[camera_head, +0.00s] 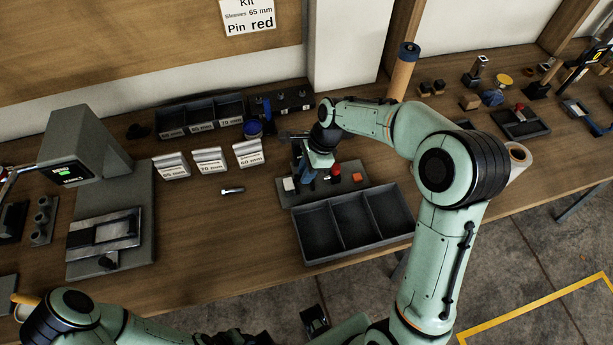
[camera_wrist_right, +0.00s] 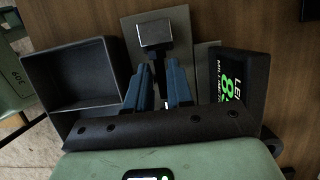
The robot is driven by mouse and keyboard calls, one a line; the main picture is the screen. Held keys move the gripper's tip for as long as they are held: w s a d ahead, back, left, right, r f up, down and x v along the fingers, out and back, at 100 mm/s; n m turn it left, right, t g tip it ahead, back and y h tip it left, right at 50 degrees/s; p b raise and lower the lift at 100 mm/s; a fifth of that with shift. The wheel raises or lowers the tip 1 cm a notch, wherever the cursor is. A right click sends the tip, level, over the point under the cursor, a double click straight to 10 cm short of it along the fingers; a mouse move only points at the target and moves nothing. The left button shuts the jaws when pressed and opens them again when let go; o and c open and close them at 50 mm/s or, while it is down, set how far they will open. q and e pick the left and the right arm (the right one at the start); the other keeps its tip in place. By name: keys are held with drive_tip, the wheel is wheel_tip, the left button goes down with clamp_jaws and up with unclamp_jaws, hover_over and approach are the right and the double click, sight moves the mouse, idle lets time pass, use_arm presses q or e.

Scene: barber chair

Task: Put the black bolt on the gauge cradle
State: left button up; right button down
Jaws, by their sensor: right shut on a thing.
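My right gripper (camera_head: 307,177) is over the grey base plate (camera_head: 322,193) behind the divided tray. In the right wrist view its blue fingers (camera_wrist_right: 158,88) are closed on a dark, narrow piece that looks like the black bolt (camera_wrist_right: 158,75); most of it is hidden. Just beyond the fingertips stands a block with a pale top (camera_wrist_right: 155,34), seen as a whitish block (camera_head: 288,184) in the head view. I cannot tell whether this is the gauge cradle, or whether the bolt touches it. A dark gauge display with green digits (camera_wrist_right: 232,88) stands beside the fingers.
The empty divided tray (camera_head: 407,236) is in front of the plate. A red knob (camera_head: 336,169) and an orange block (camera_head: 357,177) are close right of the gripper. A silver bolt (camera_head: 232,190) lies on bare table to the left. A large grey gauge (camera_head: 82,140) stands farther left.

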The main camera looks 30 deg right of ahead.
drive_tip(key=shift+f, duration=1.55)
drive_tip(key=c, duration=1)
unclamp_jaws()
drive_tip(key=shift+f, duration=0.15)
drive_tip(key=p+v, duration=0.1)
drive_tip(key=v, duration=1.1)
drive_tip(key=shift+s, duration=0.1)
